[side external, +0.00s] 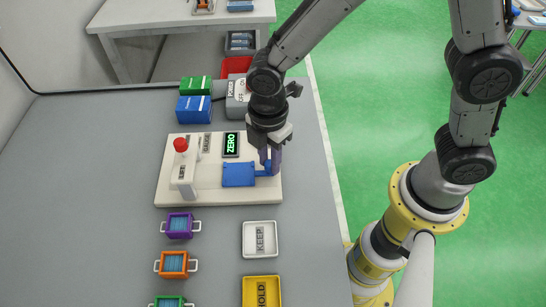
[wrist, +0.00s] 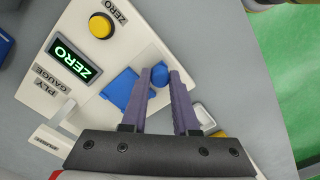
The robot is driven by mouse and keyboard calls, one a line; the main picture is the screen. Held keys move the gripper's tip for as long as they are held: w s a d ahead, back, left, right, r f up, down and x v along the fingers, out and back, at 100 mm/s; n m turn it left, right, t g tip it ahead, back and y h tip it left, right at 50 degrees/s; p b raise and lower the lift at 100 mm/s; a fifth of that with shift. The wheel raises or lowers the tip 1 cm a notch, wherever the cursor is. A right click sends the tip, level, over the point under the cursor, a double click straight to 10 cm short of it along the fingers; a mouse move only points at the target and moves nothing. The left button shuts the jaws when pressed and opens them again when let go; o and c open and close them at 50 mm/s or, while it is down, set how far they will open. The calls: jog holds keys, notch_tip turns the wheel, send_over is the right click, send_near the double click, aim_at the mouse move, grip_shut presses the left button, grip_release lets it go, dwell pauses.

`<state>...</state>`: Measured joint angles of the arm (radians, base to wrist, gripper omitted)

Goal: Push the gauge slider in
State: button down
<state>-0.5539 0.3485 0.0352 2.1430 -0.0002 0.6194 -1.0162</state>
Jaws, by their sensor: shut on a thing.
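The gauge slider (side external: 238,174) is a flat blue plate on the white gauge board (side external: 215,197), with a narrow arm reaching right toward my gripper. In the wrist view the blue plate (wrist: 118,87) lies just left of my fingers. My gripper (side external: 270,163) points down at the board's right side. In the wrist view its two purple fingers (wrist: 161,74) are shut on a blue round knob (wrist: 161,76) at the slider's right end. The knob is mostly hidden in the side view. The display (side external: 231,144) reads ZERO in green.
A post with a red knob (side external: 181,145) stands at the board's left. A yellow button (wrist: 100,26) sits beside the ZERO label. In front are a white KEEP tray (side external: 244,253), a yellow HOLD tray (side external: 248,284) and small crates (side external: 179,225). Green and blue boxes (side external: 194,109) stand behind.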

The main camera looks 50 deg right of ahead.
send_over(221, 176)
jog(key=shift+r, duration=0.1)
jog(key=shift+w+a, duration=0.1)
dwell(0.3)
jog(key=c, duration=0.7)
grip_release()
notch_tip(221, 176, up, 14)
jog(key=shift+f, duration=0.1)
